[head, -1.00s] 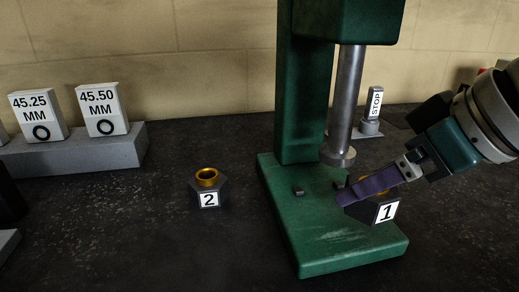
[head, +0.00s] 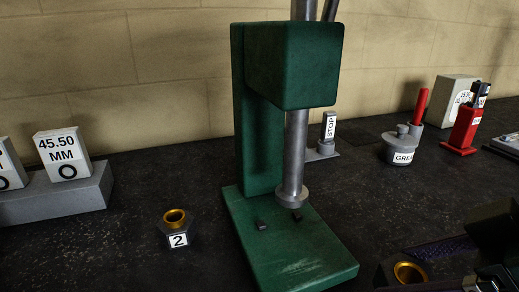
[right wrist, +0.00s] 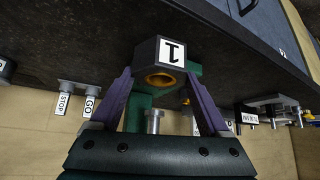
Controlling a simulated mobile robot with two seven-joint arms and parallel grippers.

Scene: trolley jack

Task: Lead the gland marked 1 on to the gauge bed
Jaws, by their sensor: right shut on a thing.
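The gland marked 1, a dark block with a brass bore (head: 408,272), is at the bottom right of the head view, right of the gauge bed. In the right wrist view the gland (right wrist: 158,50) shows its "1" label, inverted, and its brass bore. My right gripper (right wrist: 158,80) is shut on it, one purple finger on each side. The gauge bed is the green base plate (head: 300,262) of a green press, bare except for two small dark stops. A grey plunger (head: 293,195) hangs above it. My left gripper is out of view.
The gland marked 2 (head: 176,230) stands on the dark bench left of the bed. Gauge blocks (head: 62,155) rest on a grey stand at the left. A STOP block (head: 328,135), a grease pot (head: 400,148) and a red holder (head: 464,130) stand behind and right.

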